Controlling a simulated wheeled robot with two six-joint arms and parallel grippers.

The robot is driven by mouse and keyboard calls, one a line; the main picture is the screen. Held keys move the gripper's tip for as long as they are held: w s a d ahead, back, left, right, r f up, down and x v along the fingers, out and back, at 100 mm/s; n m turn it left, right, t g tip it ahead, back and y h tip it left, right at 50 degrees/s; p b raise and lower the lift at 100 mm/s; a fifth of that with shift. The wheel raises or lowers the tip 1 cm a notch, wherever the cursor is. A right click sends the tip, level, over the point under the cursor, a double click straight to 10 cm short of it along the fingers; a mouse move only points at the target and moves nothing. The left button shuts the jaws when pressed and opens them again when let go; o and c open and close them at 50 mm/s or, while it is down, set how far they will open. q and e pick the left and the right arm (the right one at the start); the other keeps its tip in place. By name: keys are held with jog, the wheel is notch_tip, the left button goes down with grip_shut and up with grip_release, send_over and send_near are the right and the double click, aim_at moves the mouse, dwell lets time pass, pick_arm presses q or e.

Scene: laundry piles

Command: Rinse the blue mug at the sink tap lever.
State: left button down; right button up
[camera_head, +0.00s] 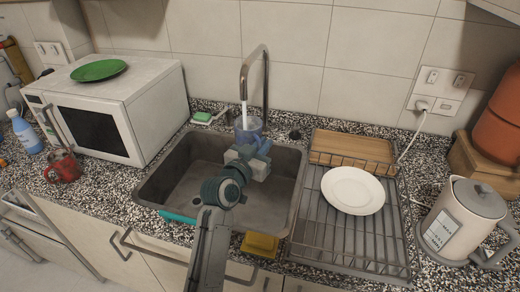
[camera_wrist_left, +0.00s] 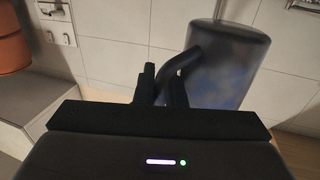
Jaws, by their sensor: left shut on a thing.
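The blue mug (camera_head: 249,128) is held up over the sink basin (camera_head: 168,187), directly below the spout of the chrome tap (camera_head: 265,85). A pale stream of water (camera_head: 244,114) runs from the spout into the mug. My left gripper (camera_head: 258,150) is shut on the mug's handle. In the left wrist view the mug (camera_wrist_left: 232,68) stands at the right, its handle between the fingers of my gripper (camera_wrist_left: 163,88). A small dark knob (camera_head: 295,134) sits on the counter right of the tap; I cannot tell if it is the lever. My right gripper is not in view.
A drying rack (camera_head: 340,240) with a white plate (camera_head: 352,191) stands right of the sink, and a kettle (camera_head: 467,215) beyond it. A microwave (camera_head: 150,90) and a red mug (camera_head: 62,168) are left. A sponge (camera_head: 202,117) lies behind the sink. A yellow cloth (camera_head: 260,245) hangs at the front.

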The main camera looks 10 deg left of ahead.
pick_arm(q)
jog(key=shift+w, duration=0.1)
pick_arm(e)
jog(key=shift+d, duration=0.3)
pick_arm(q)
jog(key=shift+d, duration=0.1)
jog(key=shift+d, duration=0.55)
jog(key=shift+a, duration=0.15)
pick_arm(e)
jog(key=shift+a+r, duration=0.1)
pick_arm(q)
jog(key=shift+a, duration=0.5)
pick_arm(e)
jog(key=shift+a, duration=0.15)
pick_arm(q)
jog(key=shift+d, duration=0.1)
jog(key=shift+d, duration=0.55)
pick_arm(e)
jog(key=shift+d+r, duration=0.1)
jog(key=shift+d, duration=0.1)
pick_arm(q)
jog(key=shift+s, duration=0.25)
